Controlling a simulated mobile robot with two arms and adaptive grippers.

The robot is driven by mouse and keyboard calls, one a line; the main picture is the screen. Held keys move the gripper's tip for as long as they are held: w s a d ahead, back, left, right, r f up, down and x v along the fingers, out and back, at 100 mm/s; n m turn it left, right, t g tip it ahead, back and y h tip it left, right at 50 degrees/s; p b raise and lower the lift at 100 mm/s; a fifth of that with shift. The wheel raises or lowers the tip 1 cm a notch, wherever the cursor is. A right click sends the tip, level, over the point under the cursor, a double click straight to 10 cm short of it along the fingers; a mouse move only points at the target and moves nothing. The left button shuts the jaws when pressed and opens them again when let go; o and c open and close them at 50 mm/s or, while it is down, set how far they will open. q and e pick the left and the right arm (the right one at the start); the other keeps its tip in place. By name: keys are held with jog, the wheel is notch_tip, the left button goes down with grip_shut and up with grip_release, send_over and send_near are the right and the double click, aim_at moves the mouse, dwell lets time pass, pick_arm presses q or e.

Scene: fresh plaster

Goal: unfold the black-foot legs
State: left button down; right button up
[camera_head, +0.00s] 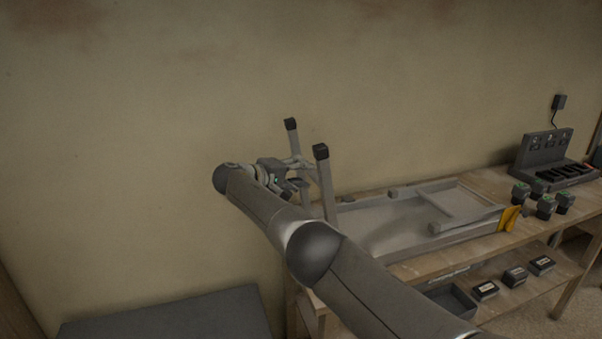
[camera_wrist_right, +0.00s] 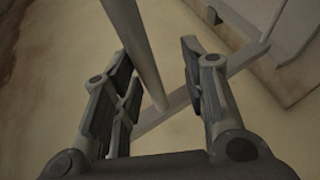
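A grey folding piece (camera_head: 395,225) lies with its underside up on the wooden bench. At its left end a pair of legs (camera_head: 326,188) stands up, with black feet (camera_head: 320,151) at the top. A light crossbar joins these legs. My right gripper (camera_head: 294,178) is at this leg pair, by the crossbar, and partly covers it. In the right wrist view its fingers (camera_wrist_right: 162,85) are spread apart, with a grey bar (camera_wrist_right: 139,52) running between them. My left gripper is not in view.
Yellow clips or a cloth (camera_head: 509,218) sit at the piece's right corner. Several dark blocks (camera_head: 546,206) and a dark rack (camera_head: 553,165) stand farther right on the bench. Small boxes (camera_head: 515,276) and a grey bin (camera_head: 452,301) are on the lower shelf. A plastered wall stands behind.

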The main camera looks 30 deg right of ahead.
jog(key=shift+r, duration=0.1)
jog(key=v, duration=1.2)
dwell(0.4)
